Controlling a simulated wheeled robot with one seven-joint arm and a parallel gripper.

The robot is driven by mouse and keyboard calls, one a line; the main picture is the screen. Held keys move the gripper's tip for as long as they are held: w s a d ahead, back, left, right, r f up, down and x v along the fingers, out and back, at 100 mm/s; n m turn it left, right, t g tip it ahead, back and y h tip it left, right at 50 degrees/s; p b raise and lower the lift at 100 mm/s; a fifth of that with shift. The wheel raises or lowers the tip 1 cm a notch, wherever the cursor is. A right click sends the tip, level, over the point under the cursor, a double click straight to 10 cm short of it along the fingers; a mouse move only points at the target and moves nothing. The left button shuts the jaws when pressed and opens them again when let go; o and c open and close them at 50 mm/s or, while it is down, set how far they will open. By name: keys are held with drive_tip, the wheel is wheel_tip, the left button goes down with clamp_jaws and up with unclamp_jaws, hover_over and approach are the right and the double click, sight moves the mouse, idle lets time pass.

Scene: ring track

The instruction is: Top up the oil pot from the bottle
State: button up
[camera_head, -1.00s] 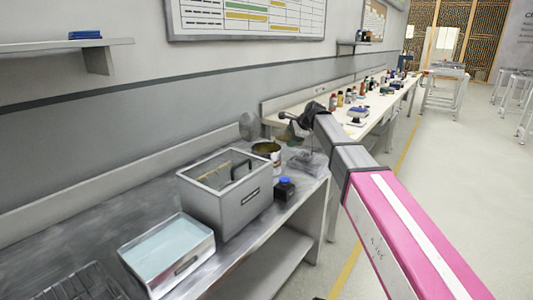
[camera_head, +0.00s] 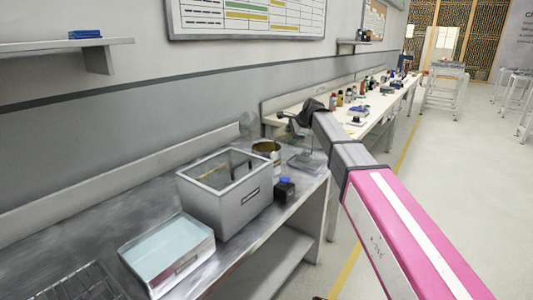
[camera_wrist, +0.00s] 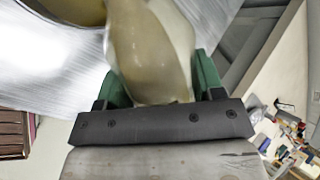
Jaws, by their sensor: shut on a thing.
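My gripper (camera_wrist: 160,84) is shut on a translucent bottle (camera_wrist: 150,45) that holds pale yellow-brown oil. The bottle lies between the two green fingers. In the wrist view a round pot (camera_wrist: 68,8) with a yellow-brown inside shows at the top left, close beside the bottle and cut off by the frame. In the head view the oil pot (camera_head: 267,149) stands on the steel bench behind the grey box. My gripper (camera_head: 291,127) is just above and right of it, partly hidden by my wrist. I cannot tell whether oil is flowing.
A small black bottle with a blue cap (camera_head: 285,190) is near the bench edge. A wire rack (camera_head: 75,288) lies front left.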

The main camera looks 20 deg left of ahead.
drive_tip(key=shift+s+a+r+t, duration=0.25)
drive_tip(key=shift+r+t, duration=0.05)
drive_tip(key=shift+r, duration=0.05)
idle(1.0)
